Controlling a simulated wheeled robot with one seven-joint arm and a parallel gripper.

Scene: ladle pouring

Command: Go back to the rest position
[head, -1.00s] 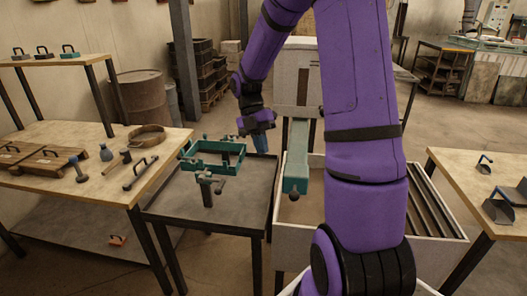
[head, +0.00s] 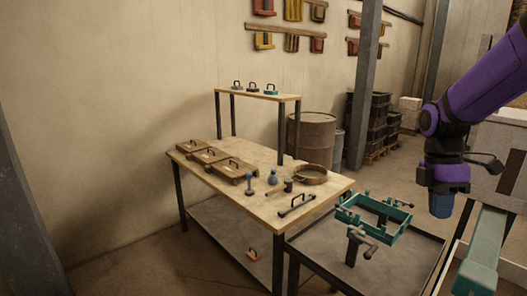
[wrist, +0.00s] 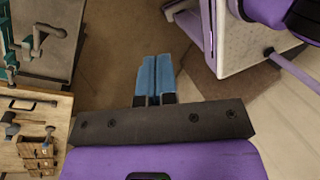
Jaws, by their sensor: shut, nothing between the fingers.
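My gripper shows in the wrist view (wrist: 154,76) with its two blue fingers side by side, closed together and empty. In the head view my gripper (head: 441,204) hangs at the right from my purple arm, pointing down. It is to the right of the teal clamp frame (head: 385,206) on the dark metal table (head: 318,246), apart from it. The floor shows beneath the fingers in the wrist view.
A wooden workbench (head: 226,146) holds wooden boxes, small tools and a round sieve (head: 310,174). A raised shelf (head: 257,94) stands behind. A teal beam (head: 484,256) is at the lower right. A barrel (head: 312,134) and grey post (head: 365,90) stand at the back.

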